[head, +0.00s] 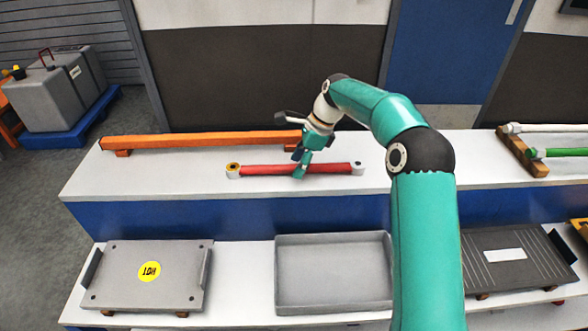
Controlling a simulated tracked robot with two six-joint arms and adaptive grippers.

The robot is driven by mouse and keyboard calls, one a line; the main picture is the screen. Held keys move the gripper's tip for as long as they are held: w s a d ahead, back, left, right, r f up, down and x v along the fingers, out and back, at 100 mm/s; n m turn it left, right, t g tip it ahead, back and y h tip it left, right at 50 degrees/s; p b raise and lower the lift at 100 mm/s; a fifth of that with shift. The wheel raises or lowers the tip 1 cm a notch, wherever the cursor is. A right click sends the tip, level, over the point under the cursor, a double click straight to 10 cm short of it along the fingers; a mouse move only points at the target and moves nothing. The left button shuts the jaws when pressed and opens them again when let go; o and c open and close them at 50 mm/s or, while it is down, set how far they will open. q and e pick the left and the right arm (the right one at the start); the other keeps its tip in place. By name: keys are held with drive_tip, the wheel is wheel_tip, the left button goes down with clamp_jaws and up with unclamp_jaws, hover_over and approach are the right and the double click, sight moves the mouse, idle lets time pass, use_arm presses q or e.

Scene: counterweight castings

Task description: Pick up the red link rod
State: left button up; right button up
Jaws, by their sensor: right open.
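The red link rod (268,171) lies flat on the white upper shelf in the head view. Its left end is a light eye with a yellow centre, and its right end is a pale grey eye. My right gripper (301,169) is open at the rod's middle, pointing down, with its fingers overlapping the red bar. I cannot tell whether the fingers touch the rod. My left gripper is not in view.
An orange beam (200,140) lies behind the rod on blocks. White and green rods (560,152) rest on a wooden block at right. The lower shelf holds a plate marked HOT (120,275), a grey tray (333,236) and a dark ribbed plate (515,275).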

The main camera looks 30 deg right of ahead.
drive_tip(key=shift+a+f, duration=0.15)
drive_tip(key=shift+f, duration=0.2)
drive_tip(key=shift+c, duration=0.3)
clamp_jaws()
drive_tip(key=shift+w+r, duration=0.1)
drive_tip(key=shift+r, duration=0.05)
